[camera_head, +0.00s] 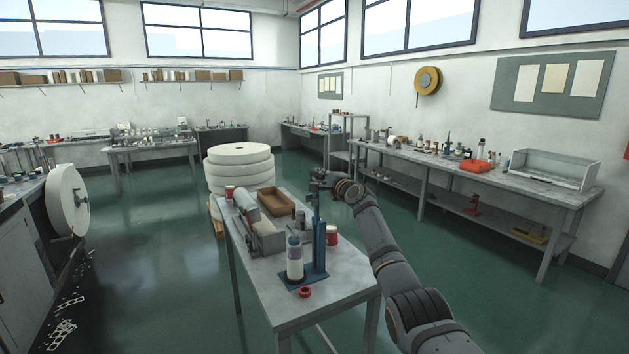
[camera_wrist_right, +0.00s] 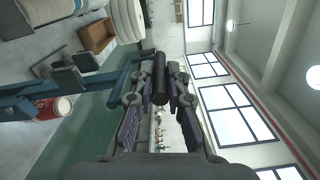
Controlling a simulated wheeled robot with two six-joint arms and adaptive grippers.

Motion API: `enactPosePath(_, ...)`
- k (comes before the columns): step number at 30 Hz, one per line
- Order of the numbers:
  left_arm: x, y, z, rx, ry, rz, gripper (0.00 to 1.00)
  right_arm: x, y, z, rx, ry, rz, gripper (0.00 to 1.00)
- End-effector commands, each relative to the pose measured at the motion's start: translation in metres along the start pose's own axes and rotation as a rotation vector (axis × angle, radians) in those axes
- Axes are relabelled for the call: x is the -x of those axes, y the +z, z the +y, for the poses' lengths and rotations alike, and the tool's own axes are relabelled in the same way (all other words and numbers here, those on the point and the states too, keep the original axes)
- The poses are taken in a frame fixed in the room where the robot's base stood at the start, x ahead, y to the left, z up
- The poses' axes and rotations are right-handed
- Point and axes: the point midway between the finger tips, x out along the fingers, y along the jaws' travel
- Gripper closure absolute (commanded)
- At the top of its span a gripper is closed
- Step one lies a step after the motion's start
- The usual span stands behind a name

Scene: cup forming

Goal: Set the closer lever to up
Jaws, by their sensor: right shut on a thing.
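The closer is a tall blue post (camera_head: 319,240) on a blue base plate at the front of the small grey table (camera_head: 295,310). A bottle with a pale body and blue upper part (camera_head: 295,262) stands upright on its base, beside the post. My right gripper (camera_head: 322,181) is at the top of the post. In the right wrist view the closer's dark lever handle (camera_wrist_right: 159,75) lies between the two fingers of this gripper (camera_wrist_right: 159,92), which is shut on it. The lever's exact angle is hard to tell. My left gripper is not in view.
A red ring (camera_head: 305,292) lies in front of the closer. A red and white can (camera_head: 332,235) stands behind it. A brown tray (camera_head: 275,202) and a grey machine with a roll (camera_head: 264,235) sit farther back. Stacked white rolls (camera_head: 238,168) stand behind the table.

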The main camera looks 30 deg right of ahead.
Motion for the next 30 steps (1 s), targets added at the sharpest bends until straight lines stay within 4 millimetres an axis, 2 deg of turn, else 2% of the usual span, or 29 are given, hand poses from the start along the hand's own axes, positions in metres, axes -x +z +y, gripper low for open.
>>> enactPosePath(17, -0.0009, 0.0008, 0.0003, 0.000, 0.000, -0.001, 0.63, 0.0002, -0.0049, -0.0020, -0.031, -0.002, 0.002, 1.00)
enactPosePath(18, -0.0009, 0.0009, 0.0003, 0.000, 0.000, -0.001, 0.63, 0.0002, -0.0050, -0.0020, -0.031, -0.002, 0.002, 0.83)
enactPosePath(20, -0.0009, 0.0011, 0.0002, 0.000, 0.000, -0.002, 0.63, 0.0002, -0.0049, -0.0021, -0.030, -0.002, 0.002, 0.76)
enactPosePath(30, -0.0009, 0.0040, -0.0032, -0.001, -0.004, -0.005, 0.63, 0.0013, -0.0047, -0.0001, -0.029, 0.001, 0.001, 0.76)
